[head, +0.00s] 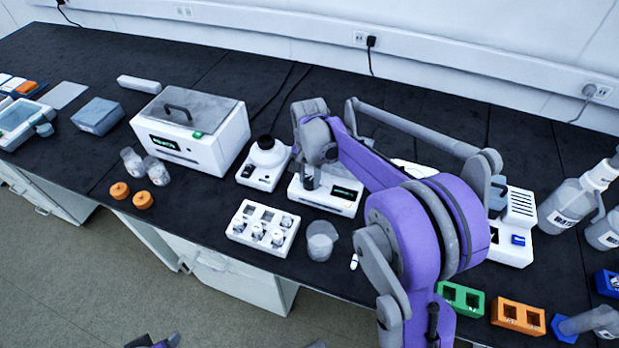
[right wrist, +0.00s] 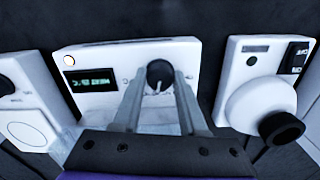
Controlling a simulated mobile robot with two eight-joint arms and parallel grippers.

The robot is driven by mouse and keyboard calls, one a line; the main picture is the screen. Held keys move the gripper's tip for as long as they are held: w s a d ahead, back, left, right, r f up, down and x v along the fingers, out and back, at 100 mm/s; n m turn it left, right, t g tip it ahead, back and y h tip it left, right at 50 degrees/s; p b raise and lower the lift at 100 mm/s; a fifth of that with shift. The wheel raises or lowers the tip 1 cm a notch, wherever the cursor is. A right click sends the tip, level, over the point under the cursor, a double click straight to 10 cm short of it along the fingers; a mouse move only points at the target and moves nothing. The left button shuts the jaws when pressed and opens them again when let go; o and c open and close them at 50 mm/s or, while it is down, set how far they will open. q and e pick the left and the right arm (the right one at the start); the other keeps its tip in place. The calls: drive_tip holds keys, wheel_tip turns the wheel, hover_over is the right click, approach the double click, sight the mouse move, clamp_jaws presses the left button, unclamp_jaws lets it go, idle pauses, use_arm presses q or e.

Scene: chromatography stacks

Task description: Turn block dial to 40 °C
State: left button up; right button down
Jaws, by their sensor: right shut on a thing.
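The block heater (head: 322,203) is a white box with a dark display, standing mid-bench in the head view. In the right wrist view its front panel (right wrist: 126,104) shows a lit display (right wrist: 89,82) whose reading is too blurred to make out for certain. The black dial (right wrist: 159,72) with a pale pointer mark sits on that panel. My right gripper (right wrist: 160,82) is shut on the dial, one finger at each side. In the head view my right gripper (head: 311,180) is over the heater, and the dial is hidden behind it.
A white device with a round top (head: 262,163) stands close left of the heater. A white vial rack (head: 239,231) and a clear beaker (head: 321,240) stand in front. A large lidded unit (head: 222,138) is farther left. Green (head: 461,298) and orange (head: 518,315) blocks lie front right.

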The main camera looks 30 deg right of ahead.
sight(309, 181)
drive_tip(key=shift+m, duration=1.1)
drive_tip(key=shift+c, duration=2.2)
unclamp_jaws()
wheel_tip(309, 181, up, 11)
drive_tip(key=shift+p, duration=0.4)
